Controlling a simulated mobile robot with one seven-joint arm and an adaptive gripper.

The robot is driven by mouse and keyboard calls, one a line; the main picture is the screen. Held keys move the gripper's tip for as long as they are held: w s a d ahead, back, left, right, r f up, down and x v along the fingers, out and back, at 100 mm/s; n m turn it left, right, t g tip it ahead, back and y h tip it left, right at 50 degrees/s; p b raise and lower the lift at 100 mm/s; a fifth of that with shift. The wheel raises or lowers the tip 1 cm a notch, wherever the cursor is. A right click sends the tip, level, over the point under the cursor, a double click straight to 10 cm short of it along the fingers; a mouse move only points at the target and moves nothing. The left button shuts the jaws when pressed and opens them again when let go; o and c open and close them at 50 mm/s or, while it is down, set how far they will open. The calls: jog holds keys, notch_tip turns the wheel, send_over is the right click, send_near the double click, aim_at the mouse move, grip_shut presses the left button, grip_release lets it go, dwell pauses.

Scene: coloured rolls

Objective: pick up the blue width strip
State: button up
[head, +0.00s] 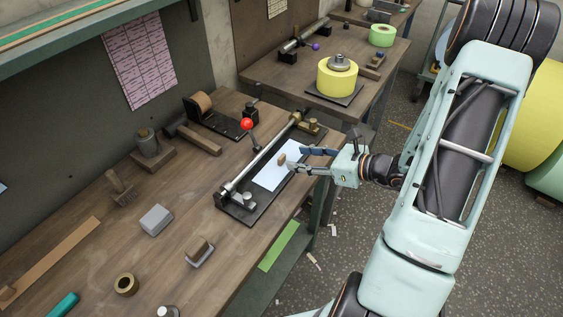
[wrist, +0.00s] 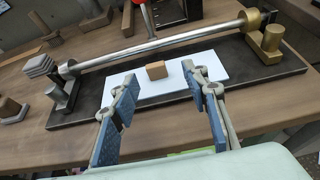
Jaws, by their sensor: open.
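The pale blue strip (head: 268,182) lies flat on a black base plate (head: 238,208), beside a metal rod. It looks nearly white in the wrist view (wrist: 180,82). A small brown block (head: 282,158) sits on the strip and also shows in the wrist view (wrist: 156,70). My gripper (head: 296,158) is open at the right side of the strip. In the wrist view, its two blue-padded fingers (wrist: 160,74) reach over the strip, one on either side of the block, with a gap to it. I cannot tell whether the fingertips touch the strip.
The metal rod (wrist: 160,45) runs along the plate beyond the strip, with end posts and a red-knobbed lever (head: 246,124). A grey block (head: 156,219) and a wood-handled tool (head: 200,251) lie left on the bench. A yellow roll (head: 337,78) stands on the far bench.

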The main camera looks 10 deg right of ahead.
aim_at(284, 157)
jog(key=x, duration=0.5)
jog(key=shift+s+a+p, duration=0.15)
jog(key=shift+a+p, duration=0.2)
jog(key=c, duration=0.9)
